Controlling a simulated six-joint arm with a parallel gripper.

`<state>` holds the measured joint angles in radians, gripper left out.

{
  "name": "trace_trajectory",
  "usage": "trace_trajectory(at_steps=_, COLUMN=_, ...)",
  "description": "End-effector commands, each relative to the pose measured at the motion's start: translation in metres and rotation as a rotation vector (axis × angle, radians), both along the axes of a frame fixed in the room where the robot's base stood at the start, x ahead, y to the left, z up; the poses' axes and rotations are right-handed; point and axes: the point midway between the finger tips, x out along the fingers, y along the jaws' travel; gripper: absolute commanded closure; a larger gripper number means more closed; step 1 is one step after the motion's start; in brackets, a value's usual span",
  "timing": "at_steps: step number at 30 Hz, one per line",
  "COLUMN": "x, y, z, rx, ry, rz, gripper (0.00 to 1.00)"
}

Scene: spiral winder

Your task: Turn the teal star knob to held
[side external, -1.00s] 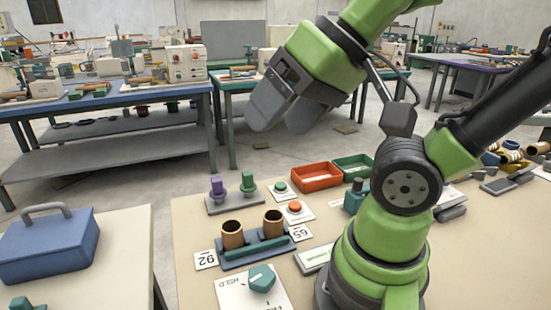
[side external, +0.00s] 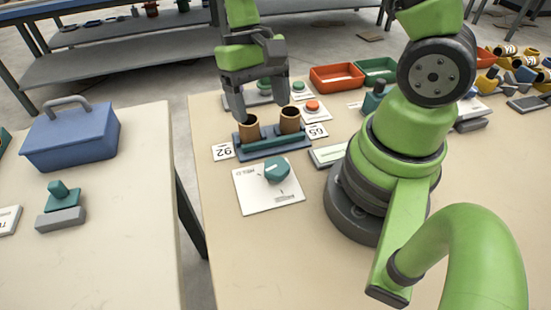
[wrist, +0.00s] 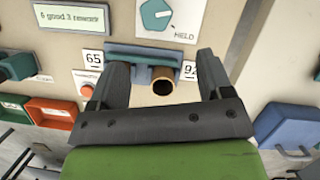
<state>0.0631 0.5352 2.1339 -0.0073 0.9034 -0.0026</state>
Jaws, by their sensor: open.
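The teal star knob (side external: 277,170) sits on a white plate (side external: 252,199) on the bench, in front of the tube holder. In the wrist view the knob (wrist: 155,14) is at the top, cut by the frame edge. The word HELD is on the plate to its lower right there, and a pale mark shows on the knob. My gripper (side external: 259,103) is open and points down around the tubes, behind the knob and apart from it. Its two fingers also show in the wrist view (wrist: 163,72), with nothing clearly held.
Two brown tubes (side external: 249,127) stand in a blue holder (side external: 270,149) with number cards beside it. A red button (side external: 312,106) and red (side external: 337,79) and green trays lie behind. A blue toolbox (side external: 70,140) stands on the left table. Bench left of the plate is clear.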

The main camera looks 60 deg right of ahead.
Motion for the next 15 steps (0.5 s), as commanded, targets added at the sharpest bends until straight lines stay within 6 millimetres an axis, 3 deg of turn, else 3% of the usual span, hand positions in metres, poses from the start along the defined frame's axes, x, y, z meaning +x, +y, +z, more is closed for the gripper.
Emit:
trace_trajectory(at_steps=10, x=-0.010, y=0.003, z=-0.036, rx=0.006, ry=0.077, rz=-0.003, gripper=0.27)
trace_trajectory(at_steps=15, x=-0.022, y=0.008, z=-0.066, rx=0.005, ry=0.080, rz=-0.003, gripper=0.27)
